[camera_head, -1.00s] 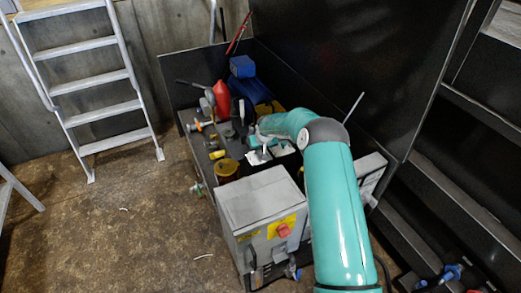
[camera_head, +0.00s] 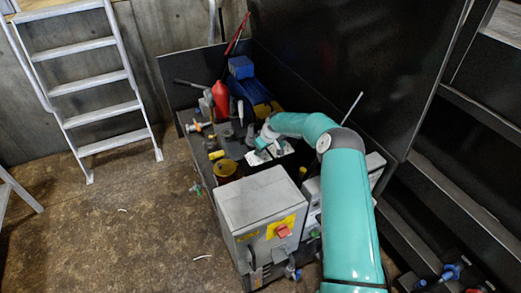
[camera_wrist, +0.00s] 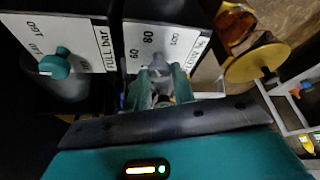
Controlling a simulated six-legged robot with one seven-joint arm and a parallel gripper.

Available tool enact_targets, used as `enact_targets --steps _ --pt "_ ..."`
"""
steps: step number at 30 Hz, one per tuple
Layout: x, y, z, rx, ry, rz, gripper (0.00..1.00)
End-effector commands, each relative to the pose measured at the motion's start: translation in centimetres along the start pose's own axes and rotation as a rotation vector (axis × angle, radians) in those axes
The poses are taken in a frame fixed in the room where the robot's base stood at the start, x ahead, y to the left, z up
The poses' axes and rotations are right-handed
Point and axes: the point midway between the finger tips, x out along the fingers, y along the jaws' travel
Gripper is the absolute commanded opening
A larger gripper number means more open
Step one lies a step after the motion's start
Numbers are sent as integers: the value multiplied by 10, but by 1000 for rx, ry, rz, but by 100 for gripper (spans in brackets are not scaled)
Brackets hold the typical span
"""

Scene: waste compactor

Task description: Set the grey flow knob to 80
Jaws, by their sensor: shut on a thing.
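In the head view my gripper (camera_head: 266,139) is small and reaches down at the white plates, and the knob cannot be made out there.
Left in the wrist view, a teal knob (camera_wrist: 55,65) sits on a plate marked "FULL bar" (camera_wrist: 75,40). A yellow round part (camera_wrist: 257,63) lies right. In the head view, a grey box with a red switch (camera_head: 283,231) stands in front, and a red bottle (camera_head: 221,98) behind.

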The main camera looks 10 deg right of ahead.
Motion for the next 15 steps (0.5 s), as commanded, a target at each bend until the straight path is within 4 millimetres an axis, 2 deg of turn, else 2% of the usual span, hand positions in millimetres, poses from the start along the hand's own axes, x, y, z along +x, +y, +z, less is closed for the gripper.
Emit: enact_targets --steps 9,10,12,13,15 --pt "0 0 1 0 -3 -1 2" --pt "0 0 1 0 -3 -1 29" --pt "0 0 1 0 -3 -1 43" --pt "0 0 1 0 -3 -1 46" --pt "0 0 1 0 -2 -1 46"
